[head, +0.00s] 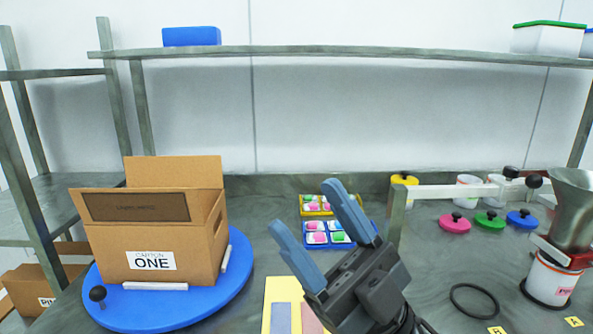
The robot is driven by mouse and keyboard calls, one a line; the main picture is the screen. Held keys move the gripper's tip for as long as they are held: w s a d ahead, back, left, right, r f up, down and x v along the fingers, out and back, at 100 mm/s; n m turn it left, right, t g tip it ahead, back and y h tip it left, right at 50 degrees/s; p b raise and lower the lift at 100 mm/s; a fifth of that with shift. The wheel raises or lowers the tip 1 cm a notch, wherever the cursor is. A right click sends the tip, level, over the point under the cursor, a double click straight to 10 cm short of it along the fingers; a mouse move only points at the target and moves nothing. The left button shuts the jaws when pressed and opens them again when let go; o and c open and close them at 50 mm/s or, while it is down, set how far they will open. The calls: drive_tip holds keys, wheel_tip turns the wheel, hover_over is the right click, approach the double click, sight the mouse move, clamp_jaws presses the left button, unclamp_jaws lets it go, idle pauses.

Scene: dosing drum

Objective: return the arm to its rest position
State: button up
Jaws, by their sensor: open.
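My gripper (308,231) is in the lower middle of the head view, with its two blue fingers pointing up and to the left. The fingers stand apart and nothing shows between them. It is in front of part of the blue tray (339,247) and the worktop behind it. Only the gripper and a little of my wrist show; the rest of the arm is out of view.
An open carton labelled ONE (152,262) stands on a blue turntable (236,277) at left. A yellow tray (303,210) lies behind the blue one. At right are pink (454,223), green (490,222) and blue lids (522,220), a black ring (474,301) and a metal funnel (572,205).

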drive_tip(key=s+d+f+m+t+h, duration=0.5)
drive_tip(key=s+d+f+m+h, duration=0.2)
drive_tip(key=s+f+m+h, duration=0.6)
drive_tip(key=s+d+f+m+t+h, duration=0.4)
drive_tip(key=s+d+f+m+h, duration=0.3)
drive_tip(key=s+f+m+h, duration=0.5)
drive_tip(key=s+d+n+g+h, duration=0.2)
drive_tip(key=s+d+n+g, duration=0.1)
drive_tip(key=s, duration=0.4)
drive_tip(key=shift+d+r+g, duration=0.45)
drive_tip(key=shift+d+g, duration=0.15)
drive_tip(key=shift+d, duration=0.65)
